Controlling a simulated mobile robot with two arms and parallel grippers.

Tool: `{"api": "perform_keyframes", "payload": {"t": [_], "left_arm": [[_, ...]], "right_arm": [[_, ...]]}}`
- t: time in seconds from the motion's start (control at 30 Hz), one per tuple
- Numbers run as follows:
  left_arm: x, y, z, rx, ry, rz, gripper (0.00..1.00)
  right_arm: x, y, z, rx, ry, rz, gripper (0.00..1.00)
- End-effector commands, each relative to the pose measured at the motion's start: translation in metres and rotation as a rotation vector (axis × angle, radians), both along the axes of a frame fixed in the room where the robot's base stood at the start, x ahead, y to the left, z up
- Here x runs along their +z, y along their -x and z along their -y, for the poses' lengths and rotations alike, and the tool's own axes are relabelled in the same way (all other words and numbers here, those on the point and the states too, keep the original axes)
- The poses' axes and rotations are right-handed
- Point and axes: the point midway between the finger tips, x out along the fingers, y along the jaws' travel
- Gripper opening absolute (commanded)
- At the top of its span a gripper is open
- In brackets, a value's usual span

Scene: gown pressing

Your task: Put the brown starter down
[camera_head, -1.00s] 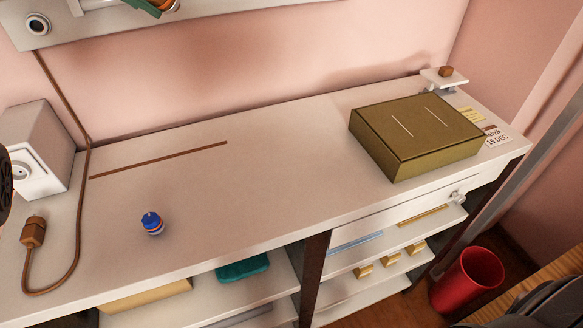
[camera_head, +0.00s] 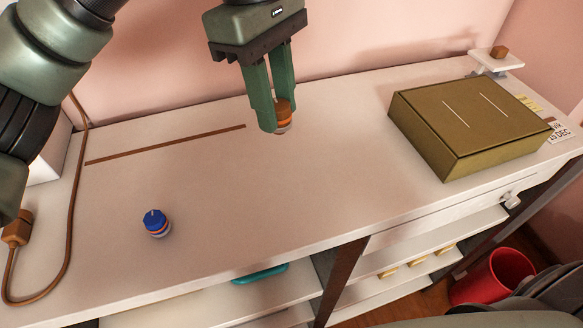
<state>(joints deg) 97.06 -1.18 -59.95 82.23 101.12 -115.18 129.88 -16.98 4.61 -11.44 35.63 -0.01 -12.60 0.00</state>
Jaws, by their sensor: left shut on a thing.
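My left gripper (camera_head: 275,120) is shut on the brown starter (camera_head: 282,112), a small round piece with a brown-orange top and a paler underside. It holds the starter above the white counter (camera_head: 330,185), left of the gold box; the exact height is hard to tell. The gripper's green fingers point down and partly hide the starter. My right gripper does not show.
A blue-topped starter (camera_head: 156,223) stands on the counter at the left. A brown strip (camera_head: 165,145) lies behind it. A large gold box (camera_head: 470,120) sits at the right. A brown plug (camera_head: 17,228) with its cord lies at the left edge. The counter's middle is clear.

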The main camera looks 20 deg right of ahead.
Motion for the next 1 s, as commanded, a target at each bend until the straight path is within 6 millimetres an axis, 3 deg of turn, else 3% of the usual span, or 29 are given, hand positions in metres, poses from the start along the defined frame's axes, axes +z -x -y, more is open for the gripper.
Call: {"api": "perform_keyframes", "payload": {"t": [0.2, 0.4, 0.67, 0.9, 1.0], "left_arm": [[-0.06, 0.0, 0.0, -0.001, 0.002, -0.006, 0.0], [-0.099, 0.0, -0.001, -0.001, 0.002, -0.001, 0.0], [-0.119, -0.001, 0.0, -0.001, 0.002, 0.001, 0.0], [-0.152, -0.001, 0.0, 0.0, 0.002, 0.001, 0.0], [-0.154, -0.001, 0.0, 0.0, 0.003, 0.003, 0.0]], "right_arm": [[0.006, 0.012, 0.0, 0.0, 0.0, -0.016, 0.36], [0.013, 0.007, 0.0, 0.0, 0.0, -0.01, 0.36], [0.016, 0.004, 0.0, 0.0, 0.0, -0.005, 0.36], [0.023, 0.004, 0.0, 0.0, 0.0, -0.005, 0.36], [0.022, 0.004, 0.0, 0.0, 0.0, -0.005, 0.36]]}}
